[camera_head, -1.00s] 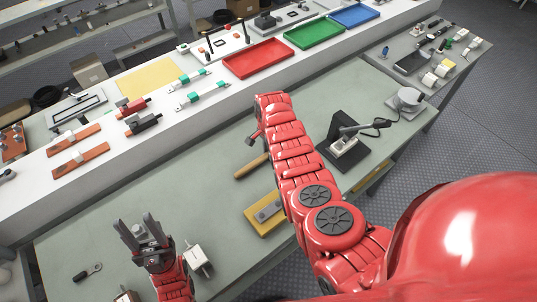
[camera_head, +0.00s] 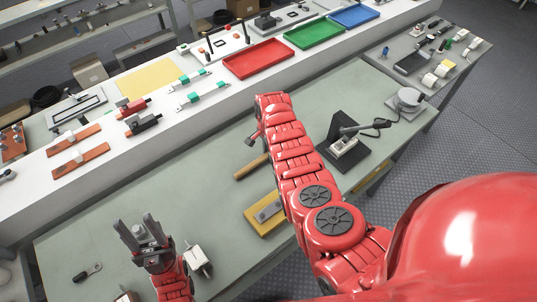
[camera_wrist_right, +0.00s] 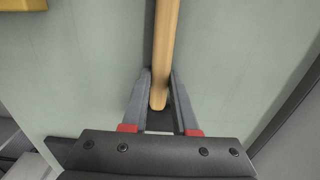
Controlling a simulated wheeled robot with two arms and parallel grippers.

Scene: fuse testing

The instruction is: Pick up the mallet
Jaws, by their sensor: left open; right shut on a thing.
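The mallet shows in the head view as a light wooden handle (camera_head: 251,166) on the grey-green bench, partly covered by my right arm. Its head cannot be made out. In the right wrist view the wooden handle (camera_wrist_right: 166,45) runs from the top edge down between the fingers of my right gripper (camera_wrist_right: 160,78), which are shut on it. I cannot tell whether the handle is clear of the bench. In the head view my right gripper is hidden behind its own arm. My left gripper (camera_head: 136,224) is open and empty over the front left of the bench.
A yellow block (camera_head: 263,216) with a grey part lies beside my right arm. A black press-like stand (camera_head: 344,152) is to its right. A white-and-metal box (camera_head: 197,260) sits by my left gripper. Red (camera_head: 254,72), green and blue trays line the white shelf behind.

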